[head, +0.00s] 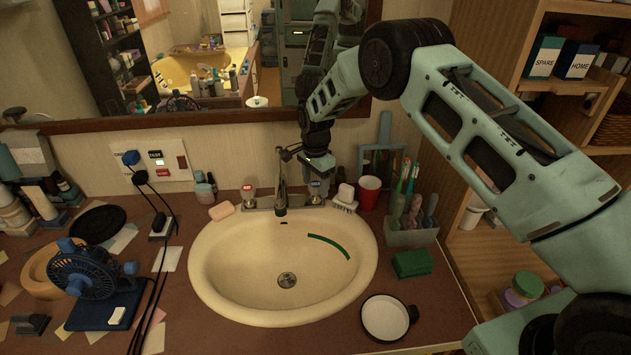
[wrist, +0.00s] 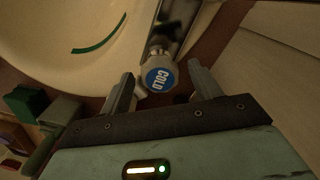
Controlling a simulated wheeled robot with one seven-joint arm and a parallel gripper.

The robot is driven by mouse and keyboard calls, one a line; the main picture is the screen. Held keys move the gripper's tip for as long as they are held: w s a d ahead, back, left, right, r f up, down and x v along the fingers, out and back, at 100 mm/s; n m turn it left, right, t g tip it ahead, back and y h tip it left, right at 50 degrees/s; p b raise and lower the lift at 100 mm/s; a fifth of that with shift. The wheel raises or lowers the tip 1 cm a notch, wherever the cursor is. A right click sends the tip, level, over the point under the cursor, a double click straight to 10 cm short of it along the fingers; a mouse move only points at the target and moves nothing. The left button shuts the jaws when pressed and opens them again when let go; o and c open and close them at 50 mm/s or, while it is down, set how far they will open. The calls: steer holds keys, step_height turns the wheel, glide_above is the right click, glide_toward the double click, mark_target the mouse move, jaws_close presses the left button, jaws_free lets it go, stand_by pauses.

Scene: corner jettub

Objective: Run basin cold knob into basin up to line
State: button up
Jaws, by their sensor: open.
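The cream basin (head: 230,268) is set in the brown counter and looks empty, with its drain (head: 287,281) uncovered. A green line (head: 329,245) curves along its inner right wall; it also shows in the wrist view (wrist: 99,37). The tap (head: 280,185) stands at the back rim, with the hot knob (head: 249,192) on its left. The cold knob, right of the tap, has a blue COLD cap in the wrist view (wrist: 160,79). My gripper (wrist: 163,85) is open, with a finger on each side of the cold knob; contact cannot be told. In the head view my gripper (head: 317,178) partly hides the knob.
Right of the basin are a red cup (head: 369,192), a toothbrush holder (head: 411,232), a green sponge (head: 411,263) and a round white dish (head: 388,317). A soap bar (head: 221,210) and a blue fan (head: 85,272) lie left. A mirror (head: 190,60) stands behind.

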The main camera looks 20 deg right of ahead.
steer(key=c, duration=1)
steer(key=shift+o, duration=0.2)
steer(key=shift+n, duration=0.4)
steer(key=n+b, duration=0.2)
steer(key=shift+f+n, duration=0.1)
steer(key=shift+n, duration=0.3)
steer(key=n+b, duration=0.2)
steer(key=n, duration=0.2)
steer(key=n+b, duration=0.1)
steer(key=n, duration=0.4)
steer(key=n+b, duration=0.1)
steer(key=n, duration=0.3)
steer(key=shift+n, duration=0.3)
